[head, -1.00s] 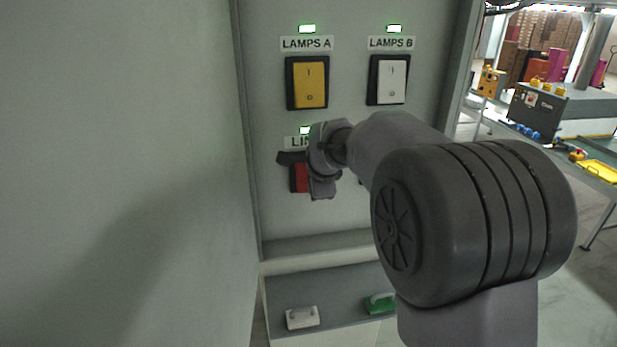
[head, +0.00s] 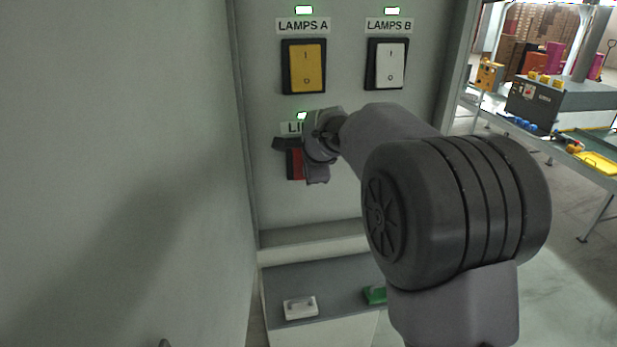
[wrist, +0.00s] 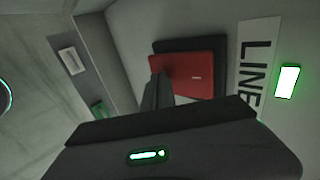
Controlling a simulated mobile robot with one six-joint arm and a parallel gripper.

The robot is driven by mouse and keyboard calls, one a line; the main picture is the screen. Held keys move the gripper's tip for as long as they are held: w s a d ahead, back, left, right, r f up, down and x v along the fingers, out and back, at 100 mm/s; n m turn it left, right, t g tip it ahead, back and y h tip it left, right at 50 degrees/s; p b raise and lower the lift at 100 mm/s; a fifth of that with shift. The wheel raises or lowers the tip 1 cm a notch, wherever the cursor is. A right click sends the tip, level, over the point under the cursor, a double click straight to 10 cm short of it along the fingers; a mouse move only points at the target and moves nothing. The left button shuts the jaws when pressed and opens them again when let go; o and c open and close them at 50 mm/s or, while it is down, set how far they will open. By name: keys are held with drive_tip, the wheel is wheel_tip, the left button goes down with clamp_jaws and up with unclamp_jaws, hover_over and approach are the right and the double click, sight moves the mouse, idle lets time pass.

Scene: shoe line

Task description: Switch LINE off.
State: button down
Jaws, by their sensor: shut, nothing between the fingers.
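The LINE switch is a red rocker (head: 294,164) in a dark frame, low on the grey panel. In the head view my arm covers much of it and part of its label. In the wrist view the red rocker (wrist: 190,74) shows beside the LINE label (wrist: 256,70). The LINE lamp (head: 302,116) glows green, also in the wrist view (wrist: 288,82). My gripper (wrist: 155,82) is shut and empty, its fingertips right by the rocker's edge. I cannot tell whether they touch it. The rocker's tilt is unclear.
The LAMPS A yellow rocker (head: 306,68) and LAMPS B white rocker (head: 390,64) are above, both with green lamps lit. A shelf below holds a white block (head: 300,307) and a green block (head: 375,294). A plain wall stands close on the left.

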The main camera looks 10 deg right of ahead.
drive_tip(key=shift+f+t+b, duration=0.45)
drive_tip(key=shift+t+b, duration=0.05)
drive_tip(key=shift+b, duration=1.95)
drive_tip(key=t+b, duration=0.1)
drive_tip(key=b, duration=0.5)
drive_tip(key=t+b, duration=0.2)
drive_tip(key=b, duration=0.4)
drive_tip(key=shift+w+f, duration=0.2)
drive_tip(key=shift+r, duration=0.1)
